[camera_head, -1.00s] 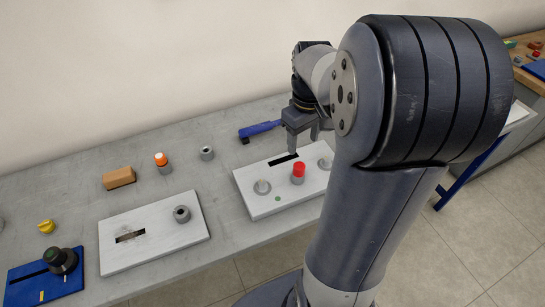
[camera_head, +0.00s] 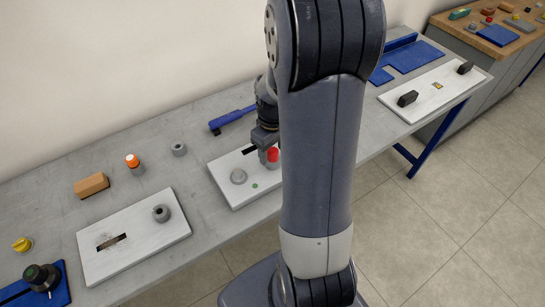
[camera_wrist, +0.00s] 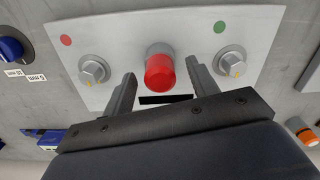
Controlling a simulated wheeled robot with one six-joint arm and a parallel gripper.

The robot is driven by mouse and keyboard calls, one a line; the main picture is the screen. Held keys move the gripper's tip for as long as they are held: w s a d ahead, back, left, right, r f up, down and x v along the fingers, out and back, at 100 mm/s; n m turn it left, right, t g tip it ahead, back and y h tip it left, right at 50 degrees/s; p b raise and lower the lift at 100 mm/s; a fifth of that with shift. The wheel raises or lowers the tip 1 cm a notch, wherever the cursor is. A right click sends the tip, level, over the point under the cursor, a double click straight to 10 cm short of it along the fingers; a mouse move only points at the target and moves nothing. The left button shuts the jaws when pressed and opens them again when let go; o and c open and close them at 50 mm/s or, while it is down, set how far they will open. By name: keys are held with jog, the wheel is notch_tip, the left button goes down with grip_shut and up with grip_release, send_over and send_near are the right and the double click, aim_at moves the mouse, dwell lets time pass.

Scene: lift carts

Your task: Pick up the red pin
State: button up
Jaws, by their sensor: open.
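The red pin (camera_wrist: 160,73) stands in a grey round socket (camera_wrist: 158,50) on a white plate (camera_wrist: 115,30), between two silver round knobs. In the wrist view my gripper (camera_wrist: 161,80) is open, with one finger on each side of the pin's red part. I cannot tell whether the fingers touch it; gaps show on both sides. In the head view the red pin (camera_head: 273,154) is seen beside my gripper (camera_head: 265,138), and my arm hides the right part of the plate.
An orange-topped pin (camera_head: 133,161), a grey ring (camera_head: 179,149), a wooden block (camera_head: 92,185) and another white plate (camera_head: 90,242) lie to the left. A blue tool (camera_head: 230,120) lies behind. A slot (camera_wrist: 165,99) is cut in the plate near the pin.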

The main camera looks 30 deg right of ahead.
aim_at(273, 150)
jog(key=shift+c, duration=0.3)
jog(key=c, duration=1)
notch_tip(273, 150, up, 10)
jog(key=shift+b, duration=0.35)
dwell(0.5)
